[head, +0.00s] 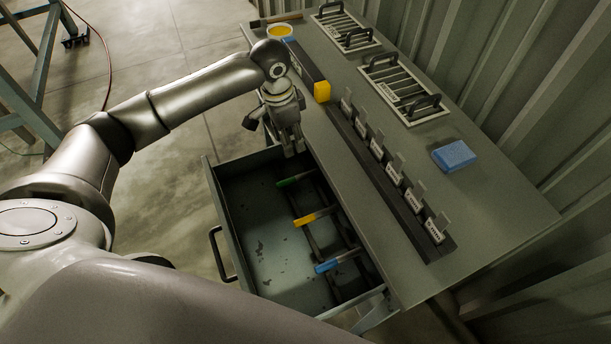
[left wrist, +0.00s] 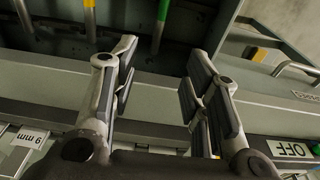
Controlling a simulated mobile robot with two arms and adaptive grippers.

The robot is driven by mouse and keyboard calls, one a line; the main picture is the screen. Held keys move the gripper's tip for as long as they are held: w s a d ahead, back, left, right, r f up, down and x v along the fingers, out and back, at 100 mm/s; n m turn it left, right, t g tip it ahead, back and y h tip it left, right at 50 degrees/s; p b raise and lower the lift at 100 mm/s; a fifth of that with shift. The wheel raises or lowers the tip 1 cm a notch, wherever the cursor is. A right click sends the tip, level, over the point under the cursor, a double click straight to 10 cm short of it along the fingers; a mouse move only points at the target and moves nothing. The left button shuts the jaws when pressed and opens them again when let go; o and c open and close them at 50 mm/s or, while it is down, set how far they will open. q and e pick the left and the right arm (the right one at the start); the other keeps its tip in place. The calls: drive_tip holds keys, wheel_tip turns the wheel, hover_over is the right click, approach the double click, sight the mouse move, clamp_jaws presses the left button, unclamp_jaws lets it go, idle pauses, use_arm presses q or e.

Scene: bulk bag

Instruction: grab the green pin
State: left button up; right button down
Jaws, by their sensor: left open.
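The green pin (head: 289,182) lies in the open drawer (head: 236,230), at the far end of a row of coloured pins. In the left wrist view the green pin (left wrist: 163,12) shows at the top edge, beyond the fingertips, and part of it is cut off by the frame. My left gripper (head: 293,150) points down over the far end of the drawer, close to the green pin but apart from it. Its fingers (left wrist: 158,78) are spread with nothing between them. My right gripper does not show.
A yellow pin (head: 312,217) and a blue pin (head: 338,261) lie nearer in the drawer. The bench top (head: 490,210) beside it carries a row of labelled tags (head: 395,174), a yellow block (head: 322,91), a blue block (head: 453,156) and metal racks (head: 404,88).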

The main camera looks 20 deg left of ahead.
use_arm(q)
wheel_tip(320, 180, down, 6)
drive_tip(key=r+b, duration=0.1)
drive_tip(key=b, duration=0.4)
hover_over(297, 176)
drive_tip(key=f, duration=0.6)
drive_tip(key=shift+s+a+f, duration=0.2)
drive_tip(key=shift+s+f, duration=0.1)
drive_tip(key=f, duration=0.5)
drive_tip(key=shift+w+d, duration=0.2)
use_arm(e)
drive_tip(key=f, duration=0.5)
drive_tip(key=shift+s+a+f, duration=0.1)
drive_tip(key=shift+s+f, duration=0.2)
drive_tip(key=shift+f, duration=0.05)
use_arm(q)
drive_tip(key=shift+r, duration=0.1)
drive_tip(key=shift+c, duration=0.3)
drive_tip(key=c, duration=0.7)
clamp_jaws()
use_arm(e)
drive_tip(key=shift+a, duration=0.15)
